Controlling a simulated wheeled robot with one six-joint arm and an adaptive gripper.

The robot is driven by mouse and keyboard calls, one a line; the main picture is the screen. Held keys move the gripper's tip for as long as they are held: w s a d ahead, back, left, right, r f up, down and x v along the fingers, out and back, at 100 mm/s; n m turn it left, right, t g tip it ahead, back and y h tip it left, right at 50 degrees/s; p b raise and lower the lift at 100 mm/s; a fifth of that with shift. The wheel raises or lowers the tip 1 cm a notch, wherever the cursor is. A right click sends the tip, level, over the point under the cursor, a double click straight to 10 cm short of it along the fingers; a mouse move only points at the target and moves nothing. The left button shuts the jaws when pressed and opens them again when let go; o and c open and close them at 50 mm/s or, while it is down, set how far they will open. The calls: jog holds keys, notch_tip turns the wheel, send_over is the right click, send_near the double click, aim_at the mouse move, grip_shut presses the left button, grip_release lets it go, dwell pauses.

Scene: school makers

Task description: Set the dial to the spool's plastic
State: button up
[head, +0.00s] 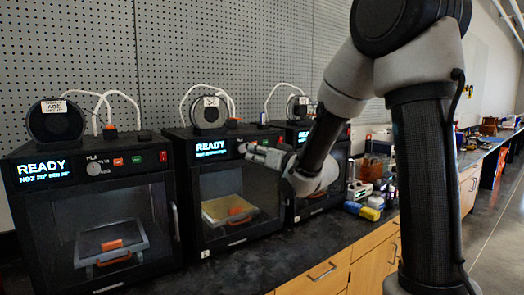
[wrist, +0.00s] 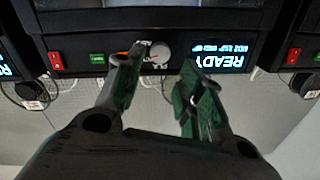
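Several dark 3D printers stand in a row in the head view. The middle printer (head: 183,160) has a white-labelled spool (head: 208,112) on top; its label is too small to read. My gripper (head: 243,149) is at that printer's front panel, right of the READY screen (head: 211,148), and covers its dial in the head view. The wrist view, upside down, shows the round grey dial (wrist: 160,53) between my two open fingertips (wrist: 166,57). A small red mark shows on the dial; its exact setting is unclear. I cannot tell whether the fingers touch it.
The left printer (head: 18,215) carries a spool (head: 55,121) labelled ABS and has its own dial (head: 93,168). A green button (wrist: 97,58) and a red switch (wrist: 55,61) sit on the middle printer's panel. Small coloured items (head: 362,208) lie on the counter to the right.

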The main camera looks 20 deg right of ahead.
aim_at(243, 149)
jog(key=x, duration=0.7)
jog(key=shift+w+a, duration=0.2)
jog(key=shift+w, duration=0.15)
jog(key=c, duration=0.7)
